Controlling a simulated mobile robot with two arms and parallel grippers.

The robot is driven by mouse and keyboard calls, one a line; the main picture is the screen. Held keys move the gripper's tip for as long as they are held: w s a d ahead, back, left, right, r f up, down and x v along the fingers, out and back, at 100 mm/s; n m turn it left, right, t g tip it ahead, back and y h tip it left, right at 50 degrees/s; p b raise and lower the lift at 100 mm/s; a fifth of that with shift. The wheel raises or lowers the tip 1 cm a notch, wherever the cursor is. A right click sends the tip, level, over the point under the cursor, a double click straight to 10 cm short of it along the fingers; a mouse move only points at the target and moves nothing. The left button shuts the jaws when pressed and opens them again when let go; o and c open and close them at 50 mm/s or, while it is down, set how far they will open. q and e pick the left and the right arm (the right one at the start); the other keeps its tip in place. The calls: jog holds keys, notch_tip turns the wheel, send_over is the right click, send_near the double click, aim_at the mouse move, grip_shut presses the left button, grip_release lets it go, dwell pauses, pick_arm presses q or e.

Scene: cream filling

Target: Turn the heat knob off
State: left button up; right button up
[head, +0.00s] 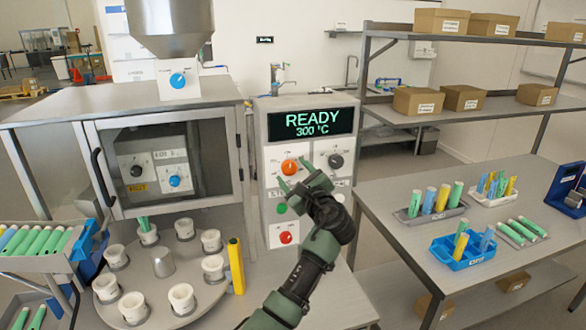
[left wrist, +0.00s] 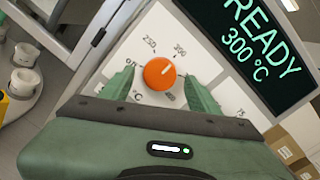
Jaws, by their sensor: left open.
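The orange heat knob (head: 289,167) sits on a white plate at the upper left of the control panel (head: 260,165). In the left wrist view the orange knob (left wrist: 156,77) has a white line pointing up toward the 300 mark. My left gripper (head: 293,176) is open in front of it. In the left wrist view my left gripper's fingers (left wrist: 161,80) stand on either side of the knob; I cannot tell whether they touch it. Some dial marks below the knob are partly hidden. The display (head: 312,123) reads READY 300 °C. My right gripper is not in view.
A dark knob (head: 335,161) is right of the orange one; green (head: 282,208) and red (head: 286,238) buttons are below. A cabinet (head: 170,160) and a round tray with white cups (head: 181,298) stand left. A table (head: 400,235) with tubes stands right.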

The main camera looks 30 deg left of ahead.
pick_arm(q)
jog(key=shift+w+a, duration=0.2)
jog(key=shift+a, duration=0.05)
jog(key=shift+s, duration=0.1)
grip_shut()
